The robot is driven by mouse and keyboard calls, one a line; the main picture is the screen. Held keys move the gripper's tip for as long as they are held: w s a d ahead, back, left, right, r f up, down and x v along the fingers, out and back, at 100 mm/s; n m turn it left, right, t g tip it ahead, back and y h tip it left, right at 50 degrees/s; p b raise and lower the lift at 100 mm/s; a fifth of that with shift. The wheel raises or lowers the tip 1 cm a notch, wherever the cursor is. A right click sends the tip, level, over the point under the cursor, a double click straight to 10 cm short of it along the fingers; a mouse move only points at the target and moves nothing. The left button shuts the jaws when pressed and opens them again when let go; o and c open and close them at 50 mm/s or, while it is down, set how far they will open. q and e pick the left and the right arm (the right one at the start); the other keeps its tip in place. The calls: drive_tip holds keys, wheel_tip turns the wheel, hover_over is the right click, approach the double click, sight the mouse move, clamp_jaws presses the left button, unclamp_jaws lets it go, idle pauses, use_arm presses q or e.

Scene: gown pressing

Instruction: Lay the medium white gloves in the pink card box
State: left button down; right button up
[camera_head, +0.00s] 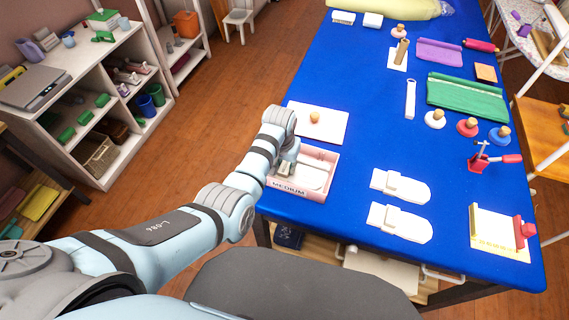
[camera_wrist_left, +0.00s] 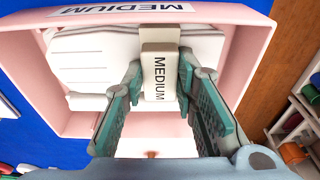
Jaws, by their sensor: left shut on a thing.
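The pink card box (camera_head: 318,154), with a MEDIUM label on its front, stands at the left front of the blue table. In the left wrist view its pink wall (camera_wrist_left: 250,50) surrounds white gloves (camera_wrist_left: 95,72) lying inside. My left gripper (camera_head: 286,163) reaches down into the box. In the left wrist view, the fingers (camera_wrist_left: 160,98) are shut on the white block marked MEDIUM (camera_wrist_left: 160,65), on the gloves. Two more white glove bundles (camera_head: 405,188) (camera_head: 402,222) lie flat to the right of the box; their labels are not readable. My right gripper is not in view.
A white board with an orange knob (camera_head: 315,117) lies just behind the box. Stamps (camera_head: 467,127), green cloth (camera_head: 465,97) and a red clamp (camera_head: 492,158) stand at the right. A cream block with red fitting (camera_head: 498,233) is at front right. The table's middle is mostly clear.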

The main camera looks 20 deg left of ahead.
use_arm(q)
drive_tip(key=c, duration=1.3)
unclamp_jaws()
wheel_tip(320, 180, up, 13)
drive_tip(key=s+p, duration=0.1)
drive_tip(key=p, duration=0.2)
drive_tip(key=shift+s+f+p, duration=0.15)
drive_tip(key=shift+s+p, duration=0.2)
drive_tip(key=shift+s, duration=0.05)
drive_tip(key=shift+a, duration=0.1)
